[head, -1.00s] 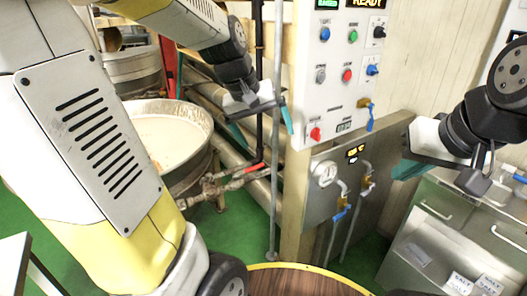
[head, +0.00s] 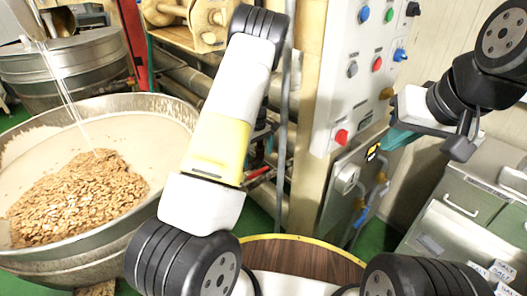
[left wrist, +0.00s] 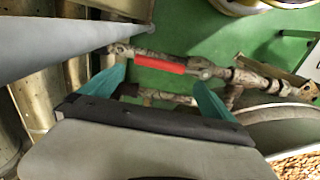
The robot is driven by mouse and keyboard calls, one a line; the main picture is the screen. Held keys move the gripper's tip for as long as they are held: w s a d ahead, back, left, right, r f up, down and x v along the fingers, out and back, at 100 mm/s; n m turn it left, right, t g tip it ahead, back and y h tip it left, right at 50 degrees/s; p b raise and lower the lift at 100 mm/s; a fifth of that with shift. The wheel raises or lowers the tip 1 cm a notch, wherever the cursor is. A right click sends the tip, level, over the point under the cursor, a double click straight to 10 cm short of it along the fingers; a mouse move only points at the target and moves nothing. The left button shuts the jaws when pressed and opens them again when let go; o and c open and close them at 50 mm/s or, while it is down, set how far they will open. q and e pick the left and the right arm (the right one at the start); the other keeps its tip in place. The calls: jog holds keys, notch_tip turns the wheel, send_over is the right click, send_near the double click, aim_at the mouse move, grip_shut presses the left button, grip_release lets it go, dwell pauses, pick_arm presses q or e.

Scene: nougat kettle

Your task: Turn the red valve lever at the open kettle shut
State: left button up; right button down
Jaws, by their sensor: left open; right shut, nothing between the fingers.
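The red valve lever (left wrist: 160,64) lies along a worn metal pipe in the left wrist view. In the head view, the red lever (head: 259,171) shows partly, just right of my left forearm. My left gripper (left wrist: 160,88) is open with nothing held; its teal fingers point toward the lever, one near each end of it. I cannot tell whether they touch it. In the head view my forearm hides most of this gripper. The open kettle (head: 165,112) holds a brown heap of pieces. My right gripper (head: 393,137) is shut and empty, near the control panel.
The control panel (head: 338,98) with coloured knobs stands right of the lever. A thick grey pipe (left wrist: 60,45) crosses close to the left finger in the wrist view. Grey cabinets (head: 455,200) stand at right, a round wooden top (head: 310,258) in front. Green floor shows below the pipework.

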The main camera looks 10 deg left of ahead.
aim_at(261, 172)
pick_arm(q)
notch_tip(261, 172, down, 8)
jog(key=shift+r, duration=0.15)
dwell(0.3)
jog(key=c, duration=1.8)
jog(key=shift+s+d+m, duration=0.85)
jog(key=shift+m, duration=0.45)
jog(key=shift+s+m, duration=2.1)
jog(key=shift+m, duration=0.45)
jog(key=shift+s+m, duration=2.1)
jog(key=shift+m, duration=0.5)
jog(key=shift+s+m, duration=2.1)
jog(key=shift+m, duration=0.45)
